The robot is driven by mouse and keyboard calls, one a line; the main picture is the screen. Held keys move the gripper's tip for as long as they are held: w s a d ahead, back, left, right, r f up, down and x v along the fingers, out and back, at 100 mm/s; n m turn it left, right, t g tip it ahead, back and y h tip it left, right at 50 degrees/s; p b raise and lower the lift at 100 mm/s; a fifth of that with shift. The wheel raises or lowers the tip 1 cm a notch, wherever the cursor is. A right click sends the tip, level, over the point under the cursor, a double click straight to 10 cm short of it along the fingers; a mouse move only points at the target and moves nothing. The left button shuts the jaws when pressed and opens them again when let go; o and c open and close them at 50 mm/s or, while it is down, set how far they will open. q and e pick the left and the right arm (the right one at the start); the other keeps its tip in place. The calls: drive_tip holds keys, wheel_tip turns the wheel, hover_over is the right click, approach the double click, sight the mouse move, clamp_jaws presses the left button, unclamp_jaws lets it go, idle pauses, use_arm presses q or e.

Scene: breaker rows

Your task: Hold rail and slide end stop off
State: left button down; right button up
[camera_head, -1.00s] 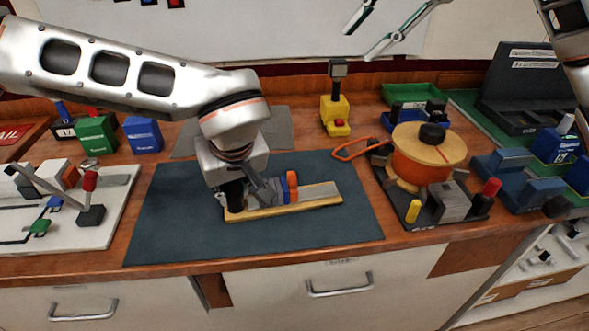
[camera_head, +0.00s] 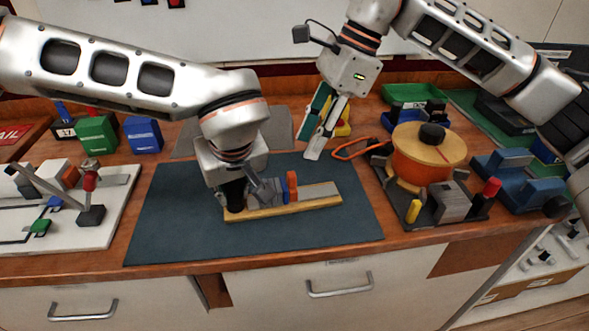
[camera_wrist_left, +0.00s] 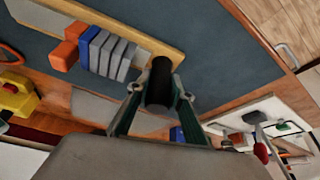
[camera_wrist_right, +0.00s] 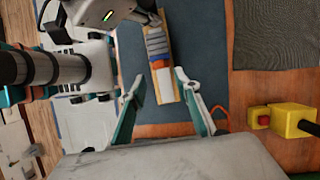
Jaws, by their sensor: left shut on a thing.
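The rail (camera_head: 322,191) lies on a wooden base (camera_head: 290,211) on the dark mat. It carries several grey blocks, a blue block (camera_head: 286,189) and an orange end stop (camera_head: 292,184). The end stop also shows in the left wrist view (camera_wrist_left: 66,50) and the right wrist view (camera_wrist_right: 164,86). My left gripper (camera_head: 238,200) is shut on a black upright cylinder (camera_wrist_left: 159,84) at the base's left end. My right gripper (camera_head: 309,146) is open and empty, above and behind the rail's right part. In the right wrist view its fingers (camera_wrist_right: 160,84) appear either side of the rail.
A yellow stand with a red button (camera_head: 341,128) is behind my right gripper. A wooden spool with orange winding (camera_head: 420,170) stands right of the mat (camera_head: 180,225). A white board with levers (camera_head: 60,238) is at left. The mat's front is clear.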

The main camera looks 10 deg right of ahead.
sight(293, 173)
drive_tip(key=x, duration=0.8)
drive_tip(key=shift+a+f, duration=0.15)
clamp_jaws()
